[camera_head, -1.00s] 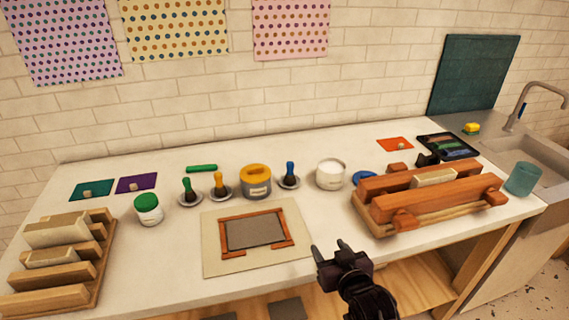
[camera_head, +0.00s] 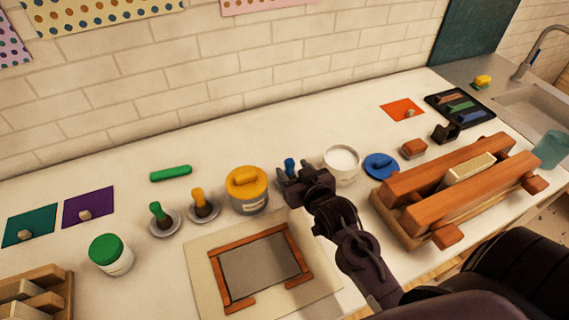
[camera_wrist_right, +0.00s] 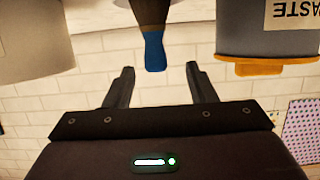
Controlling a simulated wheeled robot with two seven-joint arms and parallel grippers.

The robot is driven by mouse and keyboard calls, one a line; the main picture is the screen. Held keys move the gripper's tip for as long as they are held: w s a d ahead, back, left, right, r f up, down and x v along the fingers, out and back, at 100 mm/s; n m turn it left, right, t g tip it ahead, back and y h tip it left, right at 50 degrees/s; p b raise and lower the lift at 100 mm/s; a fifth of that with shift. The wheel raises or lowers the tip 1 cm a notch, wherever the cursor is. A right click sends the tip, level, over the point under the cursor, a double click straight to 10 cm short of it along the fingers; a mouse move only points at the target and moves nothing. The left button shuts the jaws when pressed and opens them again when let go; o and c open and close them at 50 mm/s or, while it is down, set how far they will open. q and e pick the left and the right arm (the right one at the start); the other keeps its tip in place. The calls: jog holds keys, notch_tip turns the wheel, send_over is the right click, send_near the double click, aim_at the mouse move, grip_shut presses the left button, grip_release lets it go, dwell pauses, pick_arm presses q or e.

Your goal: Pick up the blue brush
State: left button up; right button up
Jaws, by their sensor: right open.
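The blue brush (camera_head: 289,164) stands upright at the middle of the counter, its lower part hidden behind my right gripper (camera_head: 292,175) in the head view. In the right wrist view, which looks upside down, the blue brush handle (camera_wrist_right: 154,50) shows between the lines of the two fingers and just ahead of their tips. The right gripper (camera_wrist_right: 161,70) is open with nothing between its fingers. I cannot tell whether it touches the brush. My left gripper is not in view.
A yellow-lidded jar (camera_head: 247,190) stands just left of the brush and a white tub (camera_head: 341,165) just right. Green (camera_head: 160,214) and yellow (camera_head: 199,202) brushes stand further left. A framed grey panel (camera_head: 262,264) lies in front. A wooden press (camera_head: 450,185) stands at right.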

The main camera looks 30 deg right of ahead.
aim_at(287, 160)
jog(key=shift+w, duration=0.4)
jog(key=shift+w+d+f+p, duration=0.15)
jog(key=shift+w+p, duration=0.3)
jog(key=p+x, duration=0.1)
jog(key=x, duration=0.2)
jog(key=shift+w+d+f, duration=0.15)
jog(key=shift+w+f, duration=0.05)
jog(key=shift+f, duration=0.05)
jog(key=shift+w+f, duration=0.2)
jog(key=shift+w, duration=0.2)
jog(key=shift+s, duration=0.1)
jog(key=shift+c, duration=0.9)
jog(key=c, duration=0.9)
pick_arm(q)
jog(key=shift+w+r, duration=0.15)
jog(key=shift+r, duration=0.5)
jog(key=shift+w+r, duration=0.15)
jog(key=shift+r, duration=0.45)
pick_arm(e)
jog(key=shift+r, duration=0.1)
